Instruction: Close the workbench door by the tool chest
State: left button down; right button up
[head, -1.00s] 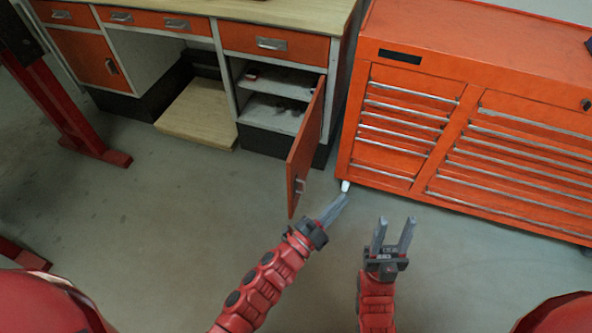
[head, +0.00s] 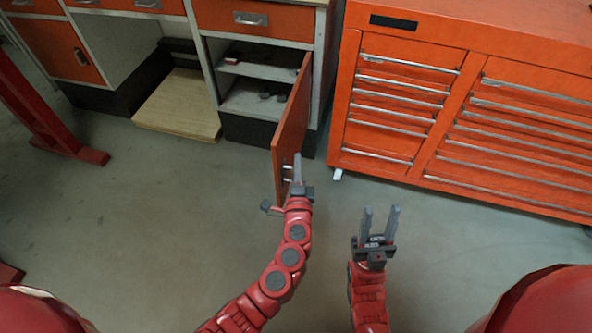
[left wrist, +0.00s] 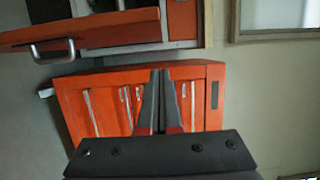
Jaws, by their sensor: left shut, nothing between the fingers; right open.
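The orange workbench door (head: 290,130) stands wide open at the right of the cabinet opening, its free edge towards me. Its metal handle (head: 287,173) is near that free edge, and also shows in the left wrist view (left wrist: 52,51) at upper left. My left gripper (head: 297,165) is shut and empty, beside the door's free end on the tool chest side. I cannot tell whether it touches the door. My right gripper (head: 380,218) is open and empty, right of the door over bare floor. The orange tool chest (head: 400,125) stands right of the door.
The open cabinet (head: 253,97) shows shelves with small items. A wooden board (head: 178,108) lies low in the workbench's knee space. A red post with a foot (head: 80,150) stands at left. The floor (head: 160,220) left of the door is clear.

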pick_arm(q)
jog(key=w+a, duration=0.3)
jog(key=w, duration=0.3)
jog(key=shift+a+p, duration=0.35)
jog(key=shift+a+f, duration=0.1)
jog(key=shift+a, duration=0.05)
